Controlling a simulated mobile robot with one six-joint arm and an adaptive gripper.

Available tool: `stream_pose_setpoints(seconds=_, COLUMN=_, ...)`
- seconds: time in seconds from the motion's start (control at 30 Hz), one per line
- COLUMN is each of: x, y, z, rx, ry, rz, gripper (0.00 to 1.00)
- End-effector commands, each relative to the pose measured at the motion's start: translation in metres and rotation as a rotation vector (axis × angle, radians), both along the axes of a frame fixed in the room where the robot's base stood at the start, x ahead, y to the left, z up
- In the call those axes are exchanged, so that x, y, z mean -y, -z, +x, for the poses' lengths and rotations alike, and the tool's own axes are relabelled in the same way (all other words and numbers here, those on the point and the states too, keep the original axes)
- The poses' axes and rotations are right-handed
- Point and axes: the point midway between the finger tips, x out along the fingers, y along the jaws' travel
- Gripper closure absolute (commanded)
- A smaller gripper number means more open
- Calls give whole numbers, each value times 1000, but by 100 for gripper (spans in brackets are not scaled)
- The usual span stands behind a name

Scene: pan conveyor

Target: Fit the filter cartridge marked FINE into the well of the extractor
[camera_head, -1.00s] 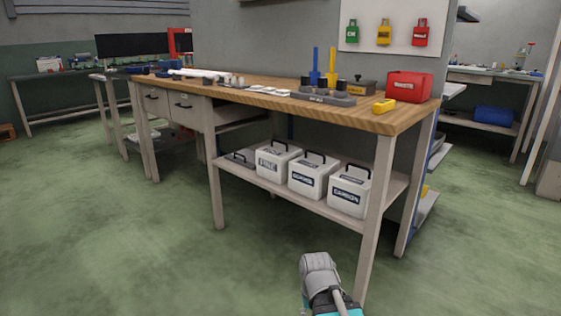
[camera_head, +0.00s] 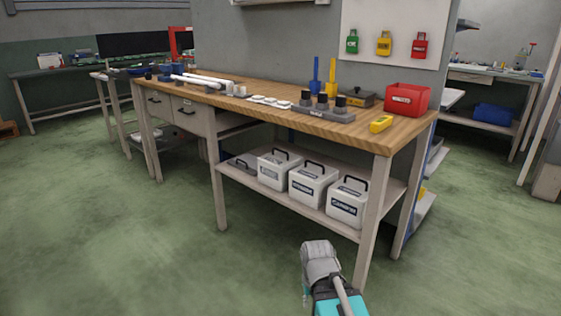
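Three white boxes with black handles stand in a row on the lower shelf of the wooden workbench. The left box (camera_head: 273,175), the middle box (camera_head: 306,190) and the right box (camera_head: 345,207) carry dark labels on their fronts, too small to read with certainty now. A low grey item with a black handle (camera_head: 240,165) lies left of them. I cannot tell which thing is the extractor or see its well. Part of my arm shows at the bottom, in front of the bench. The fingers of my gripper are not visible.
The workbench top (camera_head: 385,136) bears a red bin (camera_head: 406,100), a yellow block (camera_head: 381,124), a grey holder with black knobs (camera_head: 322,112) and white tubes. Bench legs bound the shelf opening. The green floor in front is clear. Shelving stands behind the right end.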

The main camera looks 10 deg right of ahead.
Motion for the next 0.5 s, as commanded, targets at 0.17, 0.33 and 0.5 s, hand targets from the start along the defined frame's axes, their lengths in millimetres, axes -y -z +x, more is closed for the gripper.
stream_pose_setpoints(seconds=0.17, x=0, y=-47, z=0, rx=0, ry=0, rz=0, gripper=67)
stream_pose_setpoints(seconds=0.33, x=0, y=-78, z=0, rx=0, ry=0, rz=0, gripper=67)
stream_pose_setpoints(seconds=0.5, x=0, y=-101, z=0, rx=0, ry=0, rz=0, gripper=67)
